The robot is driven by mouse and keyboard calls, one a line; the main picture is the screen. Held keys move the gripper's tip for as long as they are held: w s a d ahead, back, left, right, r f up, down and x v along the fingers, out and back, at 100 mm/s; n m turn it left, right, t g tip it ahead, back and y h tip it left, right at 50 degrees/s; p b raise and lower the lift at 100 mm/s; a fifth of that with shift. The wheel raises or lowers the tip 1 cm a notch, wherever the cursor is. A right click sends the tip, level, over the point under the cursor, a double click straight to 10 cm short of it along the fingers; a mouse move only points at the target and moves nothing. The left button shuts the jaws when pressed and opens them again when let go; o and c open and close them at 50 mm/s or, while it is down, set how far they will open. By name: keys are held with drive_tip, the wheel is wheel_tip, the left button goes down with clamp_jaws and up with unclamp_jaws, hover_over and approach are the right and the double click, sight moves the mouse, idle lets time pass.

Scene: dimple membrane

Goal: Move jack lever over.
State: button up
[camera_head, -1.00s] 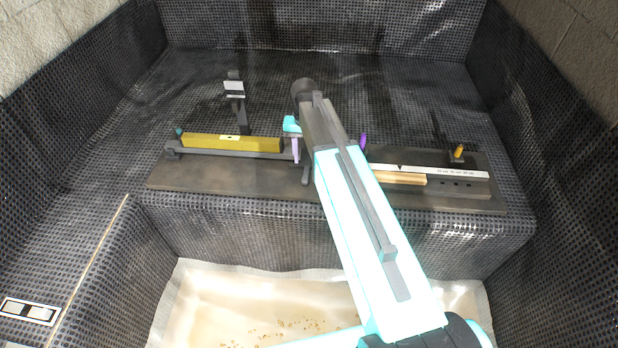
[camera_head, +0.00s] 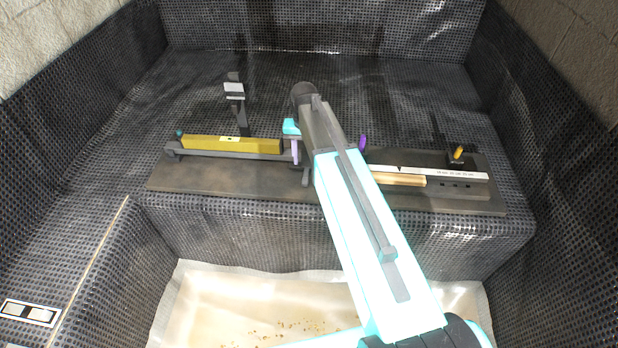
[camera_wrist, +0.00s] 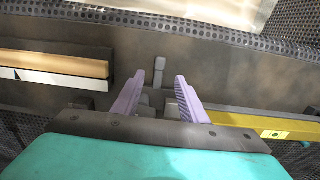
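My gripper (camera_wrist: 153,98) is open, its two purple fingers apart above the dark board. In the head view my gripper (camera_head: 328,147) is mostly hidden behind my own arm, with one purple finger showing on each side. A small grey upright piece, which looks like the jack lever (camera_wrist: 159,70), stands between and a little beyond the fingertips in the wrist view. It seems apart from both fingers. In the head view the likely lever (camera_head: 306,177) shows just left of my arm. Grey parts sit between the fingers near the palm; their contact is unclear.
The flat dark board (camera_head: 240,182) lies on a black dimpled ledge. A yellow level (camera_head: 205,142) lies at left, near a grey stand with a white plate (camera_head: 234,90). A wooden strip (camera_head: 400,179), a white scale (camera_head: 450,173) and an orange peg (camera_head: 459,151) are at right.

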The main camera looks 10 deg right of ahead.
sight(305, 181)
drive_tip(key=shift+f+p, duration=1.05)
drive_tip(key=shift+f, duration=4.6)
drive_tip(key=shift+c, duration=0.4)
